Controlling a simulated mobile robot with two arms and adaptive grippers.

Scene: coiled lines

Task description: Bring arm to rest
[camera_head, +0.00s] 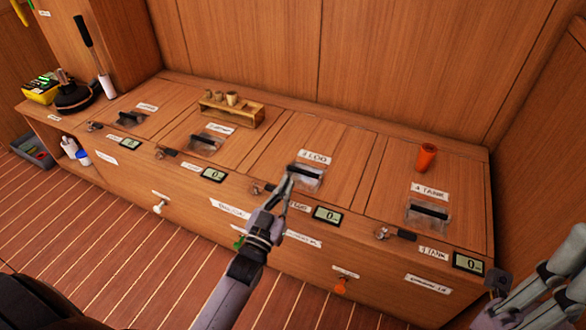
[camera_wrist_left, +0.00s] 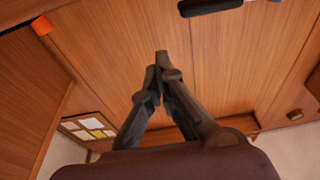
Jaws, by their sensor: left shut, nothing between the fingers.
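My left gripper (camera_head: 286,178) is shut and empty. In the head view its arm rises from the bottom, and its fingertips overlap the left edge of the "3 LOG" lid handle area; whether they touch it I cannot tell. In the left wrist view the closed fingers (camera_wrist_left: 162,62) point at wood panelling, with a black handle (camera_wrist_left: 210,5) at the top edge. The "3 LOG" hatch handle (camera_head: 307,171) is black on a clear plate.
The wooden bench has several labelled lids with black handles. An orange cup (camera_head: 426,157) stands at the right back. A wooden rack (camera_head: 231,109) with small cups stands at the back. A digital display (camera_head: 327,215) is on the front. Open plank floor (camera_head: 110,240) lies at the left front.

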